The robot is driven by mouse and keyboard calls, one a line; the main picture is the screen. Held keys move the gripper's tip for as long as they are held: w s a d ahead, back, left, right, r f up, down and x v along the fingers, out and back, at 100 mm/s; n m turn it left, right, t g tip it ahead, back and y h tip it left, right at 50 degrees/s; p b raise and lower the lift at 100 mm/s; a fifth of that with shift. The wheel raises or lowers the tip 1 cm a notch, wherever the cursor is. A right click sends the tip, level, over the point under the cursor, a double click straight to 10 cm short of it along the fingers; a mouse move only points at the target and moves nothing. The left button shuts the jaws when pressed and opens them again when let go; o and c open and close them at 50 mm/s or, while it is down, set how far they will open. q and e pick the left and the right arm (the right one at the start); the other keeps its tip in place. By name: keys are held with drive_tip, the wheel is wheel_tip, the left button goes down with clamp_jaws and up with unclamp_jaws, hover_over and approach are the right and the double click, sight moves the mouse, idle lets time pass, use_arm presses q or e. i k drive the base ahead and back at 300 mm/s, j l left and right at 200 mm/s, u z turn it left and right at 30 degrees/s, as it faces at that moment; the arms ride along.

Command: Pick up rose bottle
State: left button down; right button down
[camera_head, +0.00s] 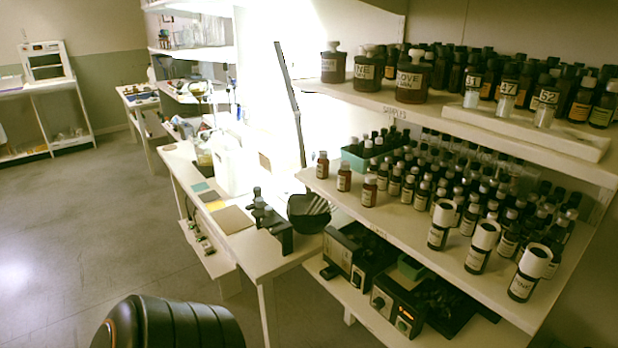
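Many small dark bottles with labels stand in rows on the middle shelf (405,222). Which one is the rose bottle I cannot tell, as most labels are too small to read. Three brown bottles stand apart at the shelf's left front: one (322,165), a second (344,177) and a third (369,191). Three bottles with large white caps stand at the front right: one (440,225), another (481,247) and the rightmost (528,273). Neither gripper is in view; a black ribbed part, probably mine, shows at the bottom left.
The upper shelf (385,98) holds large dark jars and more bottles, some on a white riser (520,132). A green box (372,158) holds bottles behind the brown ones. Black devices (400,300) fill the lower shelf. A cluttered white table (262,248) stands left; open floor (85,235) lies beyond.

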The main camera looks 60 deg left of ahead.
sight(345, 174)
drive_tip(key=u, duration=1.75)
drive_tip(key=i+j, duration=0.15)
drive_tip(key=j, duration=0.15)
drive_tip(key=i+j+z, duration=0.1)
drive_tip(key=j, duration=0.2)
drive_tip(key=i+j+z, duration=0.1)
drive_tip(key=i+j, duration=0.2)
drive_tip(key=j, duration=0.35)
drive_tip(key=i+j+z, duration=0.1)
drive_tip(key=j, duration=0.2)
drive_tip(key=i, duration=0.05)
